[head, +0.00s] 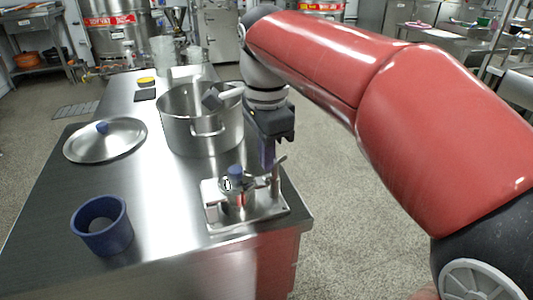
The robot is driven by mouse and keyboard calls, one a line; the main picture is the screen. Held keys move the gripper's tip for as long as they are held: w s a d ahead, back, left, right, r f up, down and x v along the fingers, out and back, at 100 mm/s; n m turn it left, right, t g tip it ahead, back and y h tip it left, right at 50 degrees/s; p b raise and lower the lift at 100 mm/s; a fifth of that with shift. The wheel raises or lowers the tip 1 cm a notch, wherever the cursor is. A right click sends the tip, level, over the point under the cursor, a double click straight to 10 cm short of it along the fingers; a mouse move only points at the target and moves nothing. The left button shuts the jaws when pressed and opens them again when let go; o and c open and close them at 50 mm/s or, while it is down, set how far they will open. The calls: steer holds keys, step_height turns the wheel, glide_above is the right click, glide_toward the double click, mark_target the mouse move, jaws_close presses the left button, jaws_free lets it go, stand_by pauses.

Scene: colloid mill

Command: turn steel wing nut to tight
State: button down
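A small steel device on a flat base plate (268,213) stands near the right front corner of the steel table. It has a round steel body with a blue knob (235,172) on top and an upright post (275,185) at its right. A small tilted metal piece at the post's top (281,160) looks like the steel wing nut, but it is too small to be sure. My gripper (267,164) points down just left of and beside the post's top. Its fingers overlap in this view, so their opening and any contact with the nut cannot be made out.
A large steel pot (200,130) stands close behind the device, near my gripper. A lid (105,140) with a blue knob lies at the left. A blue cup (102,226) stands at the front left. The table (165,215) is clear between cup and device.

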steer(key=shift+w+d+m, duration=0.15)
steer(key=shift+d+m, duration=0.05)
steer(key=shift+m, duration=0.2)
steer(key=c, duration=1.6)
jaws_free()
steer(key=shift+d, duration=0.1)
steer(key=shift+c, duration=0.2)
steer(key=shift+r, duration=0.1)
step_height(320, 180, up, 8)
steer(key=shift+f, duration=0.25)
